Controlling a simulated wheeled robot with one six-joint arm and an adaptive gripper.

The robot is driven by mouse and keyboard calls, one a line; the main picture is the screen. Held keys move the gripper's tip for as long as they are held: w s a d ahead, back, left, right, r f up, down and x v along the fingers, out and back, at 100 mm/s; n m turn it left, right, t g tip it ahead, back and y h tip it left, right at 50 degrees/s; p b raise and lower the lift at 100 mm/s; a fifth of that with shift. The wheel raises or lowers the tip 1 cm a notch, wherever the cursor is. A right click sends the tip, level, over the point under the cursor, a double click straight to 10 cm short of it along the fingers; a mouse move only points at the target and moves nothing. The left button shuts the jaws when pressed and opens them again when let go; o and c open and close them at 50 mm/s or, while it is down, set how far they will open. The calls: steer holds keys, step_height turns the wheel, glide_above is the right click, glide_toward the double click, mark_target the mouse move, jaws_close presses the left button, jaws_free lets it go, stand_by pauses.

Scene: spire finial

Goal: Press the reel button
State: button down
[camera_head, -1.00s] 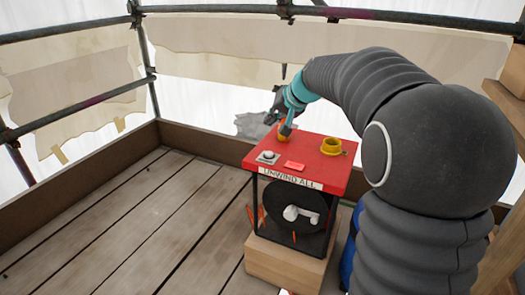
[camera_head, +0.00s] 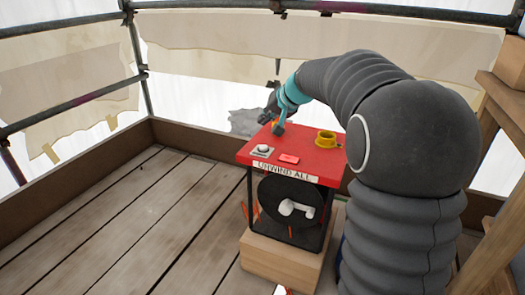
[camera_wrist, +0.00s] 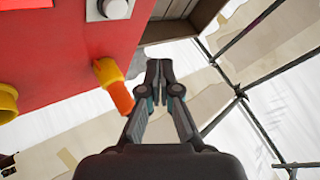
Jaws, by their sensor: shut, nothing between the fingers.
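A box with a red top (camera_head: 305,148) and the words UNWIND ALL on its front edge holds a dark reel (camera_head: 280,200) with a white crank-like part. A round white button (camera_head: 262,149) on a grey plate sits at the top's front left corner. The button also shows at the upper edge of the wrist view (camera_wrist: 115,8). My gripper (camera_head: 279,129) is over the back left part of the red top, behind the button and apart from it. In the wrist view my gripper (camera_wrist: 159,72) has its fingers together and empty.
A yellow and orange piece (camera_wrist: 115,85) stands on the red top close beside my fingers. A yellow cup-like fitting (camera_head: 327,140) stands at the back right. A small red plate (camera_head: 288,159) lies right of the button. Scaffold rails and sheeting enclose the plank floor (camera_head: 150,215), clear at left.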

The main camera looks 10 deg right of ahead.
mark_target(265, 147)
steer(key=shift+f+b, duration=2.05)
steer(key=shift+f, duration=0.95)
steer(key=shift+f+b, duration=0.4)
steer(key=shift+b, duration=0.1)
steer(key=shift+f, duration=0.45)
steer(key=shift+r, duration=0.15)
steer(key=shift+r+p, duration=0.6)
steer(key=shift+r, duration=0.15)
steer(key=shift+r+p, duration=1.75)
steer(key=shift+r, duration=0.8)
